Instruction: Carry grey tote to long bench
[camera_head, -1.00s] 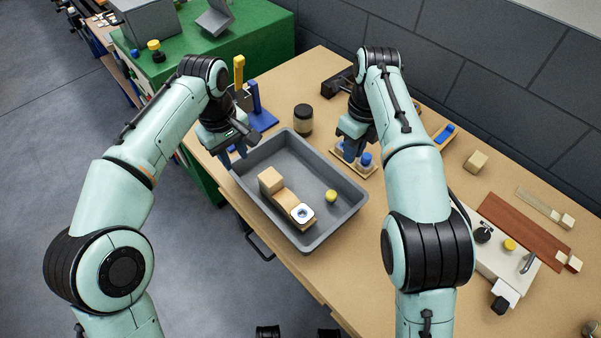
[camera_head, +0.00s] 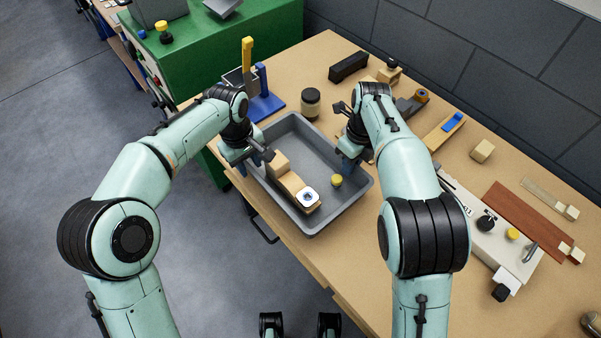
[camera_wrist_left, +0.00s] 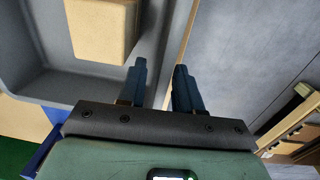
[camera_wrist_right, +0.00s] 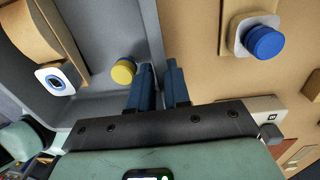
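A blue stand (camera_head: 264,105) and a dark-lidded jar (camera_head: 311,102) stand behind the tote. A blue-capped item (camera_wrist_right: 264,42) is close outside its right wall. A pale control box (camera_head: 490,235) and brown strip (camera_head: 520,220) lie right. A green cabinet (camera_head: 200,60) is behind left.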

